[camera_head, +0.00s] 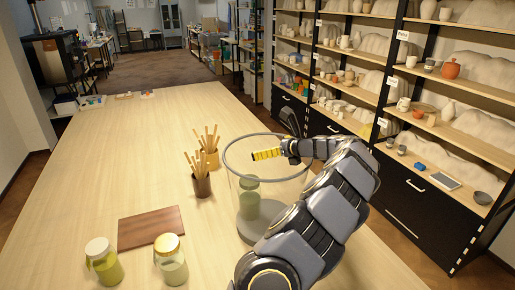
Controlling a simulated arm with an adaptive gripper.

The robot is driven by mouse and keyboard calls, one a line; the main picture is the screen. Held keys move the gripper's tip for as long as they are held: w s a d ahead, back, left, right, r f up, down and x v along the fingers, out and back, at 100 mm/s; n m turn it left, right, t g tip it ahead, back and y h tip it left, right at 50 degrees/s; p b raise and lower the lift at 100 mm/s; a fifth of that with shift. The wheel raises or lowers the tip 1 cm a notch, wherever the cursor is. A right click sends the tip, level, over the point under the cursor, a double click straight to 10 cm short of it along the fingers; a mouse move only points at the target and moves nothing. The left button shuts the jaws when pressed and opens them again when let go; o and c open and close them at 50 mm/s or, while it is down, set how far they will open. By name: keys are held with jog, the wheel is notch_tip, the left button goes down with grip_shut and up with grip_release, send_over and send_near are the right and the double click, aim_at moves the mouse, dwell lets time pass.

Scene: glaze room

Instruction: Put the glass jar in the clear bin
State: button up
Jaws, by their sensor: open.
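The clear bin (231,172) is a round see-through container with a grey bottom, standing on the wooden table. A glass jar with greenish contents (249,198) shows through its wall; it looks upright inside, on the bottom. My gripper (271,150), with a yellow-and-black striped finger, is over the bin's mouth, above and apart from that jar. It is open and holds nothing that I can see. Two more glass jars stand at the table's near left: one with a pale lid (104,264) and one with a gold lid (172,264).
Two brown cups of wooden sticks, a nearer one (202,187) and a farther one (212,160), stand left of the bin. A reddish-brown board (150,228) lies behind the jars. Pottery shelves (440,85) line the right. The table's far half is mostly clear.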

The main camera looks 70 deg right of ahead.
jog(key=shift+v, duration=0.95)
jog(key=w+a+r+n+y, duration=0.3)
jog(key=w+a+n+y, duration=0.15)
jog(key=w+a, duration=0.4)
jog(key=w+a+r+n+y, duration=0.3)
jog(key=w+a+n, duration=0.3)
jog(key=w+a, duration=0.3)
jog(key=w+a+n+g+y, duration=0.2)
jog(key=a+n+g+y, duration=0.35)
jog(key=a+n, duration=1.35)
jog(key=s+a+f+n+g+h, duration=0.15)
jog(key=s+a, duration=0.25)
jog(key=a, duration=0.5)
jog(key=s+a+g+h, duration=0.1)
jog(key=s+a+g, duration=0.3)
jog(key=a, duration=0.6)
jog(key=s+f+n+g+h, duration=0.3)
jog(key=s+n, duration=0.6)
jog(key=s, duration=0.9)
notch_tip(320, 180, down, 2)
jog(key=shift+f+n+h, duration=0.15)
jog(key=shift+n+h, duration=0.15)
jog(key=shift+h, duration=0.75)
